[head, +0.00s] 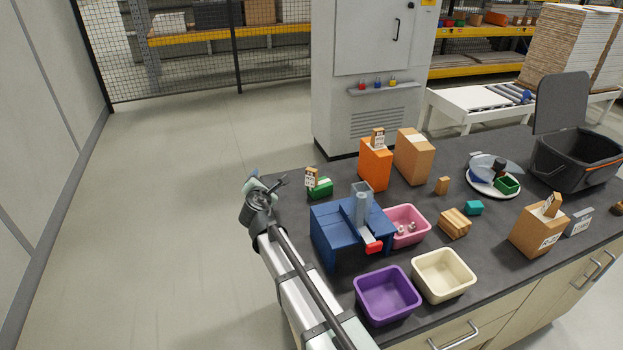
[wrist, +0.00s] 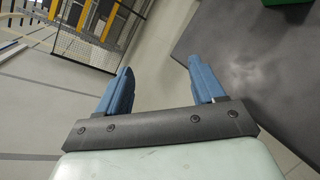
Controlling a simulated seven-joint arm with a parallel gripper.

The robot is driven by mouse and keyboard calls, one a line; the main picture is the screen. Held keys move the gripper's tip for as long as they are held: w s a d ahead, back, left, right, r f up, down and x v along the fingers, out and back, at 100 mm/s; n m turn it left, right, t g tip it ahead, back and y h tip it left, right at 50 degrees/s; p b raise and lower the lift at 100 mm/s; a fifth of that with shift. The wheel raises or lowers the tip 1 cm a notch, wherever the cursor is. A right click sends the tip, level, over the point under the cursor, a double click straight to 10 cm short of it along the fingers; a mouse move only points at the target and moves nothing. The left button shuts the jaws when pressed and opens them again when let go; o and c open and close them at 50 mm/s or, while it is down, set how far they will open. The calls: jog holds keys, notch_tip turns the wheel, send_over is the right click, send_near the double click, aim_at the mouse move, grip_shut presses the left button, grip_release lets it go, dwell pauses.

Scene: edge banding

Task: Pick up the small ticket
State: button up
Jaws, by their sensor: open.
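Three upright wooden tags with printed labels could be the ticket. The smallest-looking tag (head: 312,178) stands at a green block (head: 321,190) near the table's far left edge. Another tag (head: 378,138) stands on a tall orange box (head: 375,168). A third tag (head: 552,204) sticks up from a cardboard box (head: 538,233) at the right. My gripper (wrist: 160,70) is open and empty, its two blue fingers apart. In the head view my gripper (head: 263,186) is at the table's left edge, left of the green block. A green piece (wrist: 286,2) shows at the wrist view's top edge.
A blue box-shaped fixture (head: 337,238) with a clear upright chute stands right of my arm. Pink (head: 421,222), purple (head: 371,309) and cream (head: 457,292) bins stand around its right and front. A tan box (head: 414,158) is behind. Open floor lies left of the table.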

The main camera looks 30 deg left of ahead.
aim_at(310, 175)
jog(key=d+h, duration=0.1)
jog(key=d+f+n+t+h, duration=0.1)
jog(key=d, duration=0.1)
jog(key=d+f+t+h, duration=0.1)
jog(key=d, duration=0.1)
jog(key=shift+s+d+f+n, duration=0.1)
jog(key=shift+s+f+n, duration=0.1)
jog(key=shift+n, duration=0.2)
jog(key=d+h, duration=0.1)
jog(key=d+t+h, duration=0.1)
jog(key=d, duration=0.1)
jog(key=s+d+n+t+h, duration=0.1)
jog(key=shift+d+r, duration=0.15)
jog(key=shift+r, duration=0.2)
jog(key=shift+d+r+t+h, duration=0.2)
jog(key=shift+d+t+h, duration=0.2)
jog(key=shift+d+h, duration=0.1)
jog(key=w, duration=1.3)
jog(key=shift+w, duration=0.3)
jog(key=shift+c, duration=0.2)
jog(key=c, duration=1.1)
jog(key=shift+r, duration=0.15)
